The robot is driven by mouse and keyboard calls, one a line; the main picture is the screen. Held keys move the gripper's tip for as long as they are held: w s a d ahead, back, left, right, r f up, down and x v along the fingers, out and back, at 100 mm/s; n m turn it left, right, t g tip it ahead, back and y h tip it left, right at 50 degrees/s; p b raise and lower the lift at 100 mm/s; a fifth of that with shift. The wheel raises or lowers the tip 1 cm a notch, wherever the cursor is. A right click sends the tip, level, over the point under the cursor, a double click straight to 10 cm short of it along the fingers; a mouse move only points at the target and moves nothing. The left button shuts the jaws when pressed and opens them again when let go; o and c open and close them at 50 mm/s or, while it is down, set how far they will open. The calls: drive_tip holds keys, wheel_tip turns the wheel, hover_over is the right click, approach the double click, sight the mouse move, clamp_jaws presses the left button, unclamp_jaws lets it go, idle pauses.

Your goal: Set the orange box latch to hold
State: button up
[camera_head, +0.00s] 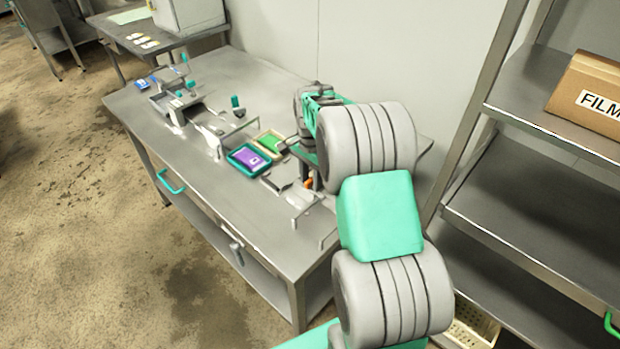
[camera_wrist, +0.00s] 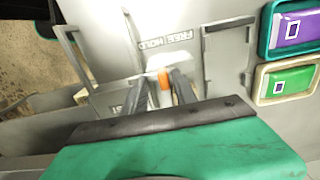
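In the wrist view, an orange latch piece (camera_wrist: 164,79) stands just below a grey panel edge marked FREE and HOLD (camera_wrist: 166,46). A small orange bit (camera_head: 308,183) also shows in the head view, under my arm. My gripper (camera_wrist: 157,84) reaches over it with two dark fingers apart. The orange piece lies between the fingers, close to the right one; I cannot tell whether they touch. The latch's lower part is hidden by the gripper, so its exact setting is unclear.
A purple pack in a teal tray (camera_wrist: 266,48) and a green pack in a tan tray (camera_wrist: 262,94) lie to the right in the wrist view. The steel table (camera_head: 190,158) holds several fixtures. A shelf rack (camera_head: 515,210) with a carton (camera_head: 590,92) stands at right.

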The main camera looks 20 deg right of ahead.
sight(310, 181)
drive_tip(key=shift+r, duration=0.1)
drive_tip(key=shift+w+r, duration=0.1)
drive_tip(key=shift+r, duration=0.25)
wheel_tip(310, 181, up, 6)
drive_tip(key=shift+b, duration=0.5)
drive_tip(key=shift+r, duration=0.5)
